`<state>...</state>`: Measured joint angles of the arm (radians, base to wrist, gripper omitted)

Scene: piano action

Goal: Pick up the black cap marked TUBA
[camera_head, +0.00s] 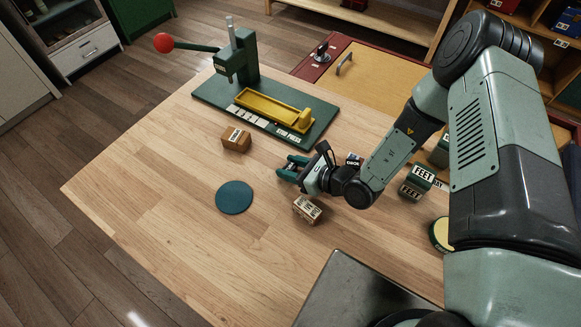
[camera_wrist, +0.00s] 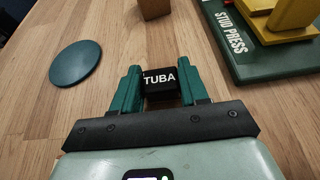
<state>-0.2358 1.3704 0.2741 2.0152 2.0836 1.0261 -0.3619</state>
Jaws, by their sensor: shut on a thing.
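The black cap marked TUBA (camera_wrist: 160,82) sits between the two green fingers of my gripper (camera_wrist: 160,73) in the wrist view, with its white lettering facing the camera. My gripper is shut on it, one finger against each side. In the head view my gripper (camera_head: 287,170) is low over the wooden table, right of the teal disc. There the cap is mostly hidden by the fingers. I cannot tell whether the cap touches the table or is slightly above it.
The teal disc (camera_head: 234,197) lies left of my gripper. A brown block (camera_head: 236,139) and a light labelled block (camera_head: 307,209) stand nearby. The green stud press (camera_head: 318,128) with a yellow tray is behind. Green FEET blocks (camera_head: 421,178) are right. The table's left front is clear.

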